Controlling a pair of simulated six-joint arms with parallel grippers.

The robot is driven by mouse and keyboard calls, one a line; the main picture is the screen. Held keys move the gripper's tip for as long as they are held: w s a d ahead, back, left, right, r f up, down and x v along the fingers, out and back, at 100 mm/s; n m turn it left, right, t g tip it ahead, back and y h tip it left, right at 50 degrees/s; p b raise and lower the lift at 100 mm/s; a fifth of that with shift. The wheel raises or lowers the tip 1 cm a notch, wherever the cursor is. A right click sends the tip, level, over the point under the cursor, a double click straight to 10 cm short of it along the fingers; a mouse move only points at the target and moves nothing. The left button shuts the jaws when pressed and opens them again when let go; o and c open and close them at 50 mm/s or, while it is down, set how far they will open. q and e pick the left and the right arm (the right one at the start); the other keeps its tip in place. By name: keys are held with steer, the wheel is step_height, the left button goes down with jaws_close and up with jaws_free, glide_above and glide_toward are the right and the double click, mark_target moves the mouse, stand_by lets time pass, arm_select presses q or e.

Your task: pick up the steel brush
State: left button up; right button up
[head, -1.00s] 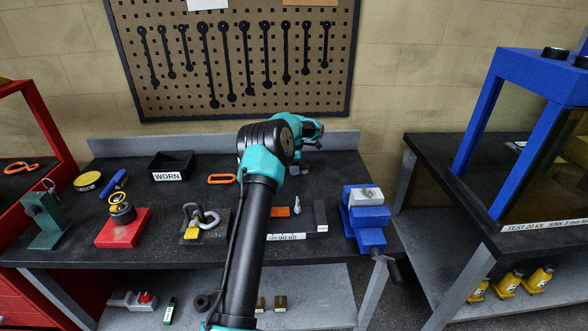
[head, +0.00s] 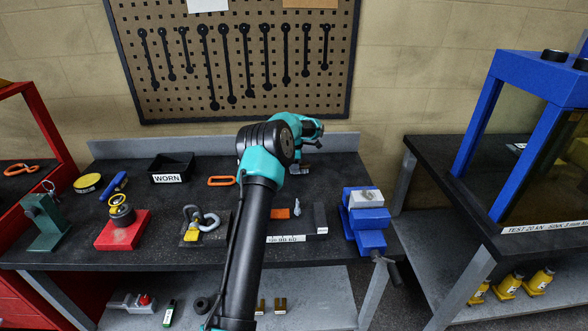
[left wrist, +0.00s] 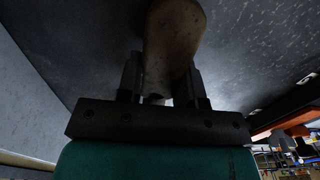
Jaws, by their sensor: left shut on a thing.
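The steel brush shows in the left wrist view as a rounded brown wooden handle (left wrist: 172,35) between the two dark fingers of my left gripper (left wrist: 161,84). The fingers are shut on it. The bristles cannot be made out. In the head view my left gripper (head: 301,168) is at the back of the dark bench, right of centre, partly hidden behind my own wrist. The brush cannot be made out there. My right gripper is in neither view.
The bench (head: 160,255) also holds a black WORN bin (head: 171,168), an orange ring (head: 221,181), a red block (head: 122,230), shackles (head: 203,222) and a blue vise (head: 366,220). A pegboard (head: 235,50) with hanging tools is behind. A blue-framed test stand (head: 473,140) is at right.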

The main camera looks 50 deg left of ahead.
arm_select(q)
step_height(320, 180, up, 3)
steer(key=shift+f, duration=0.2)
steer(key=s+d, duration=0.3)
steer(key=d, duration=0.1)
steer(key=s+d+r, duration=0.1)
steer(key=s+d, duration=0.6)
steer(key=d, duration=0.1)
steer(key=shift+s+r, duration=0.15)
steer(key=shift+s, duration=0.2)
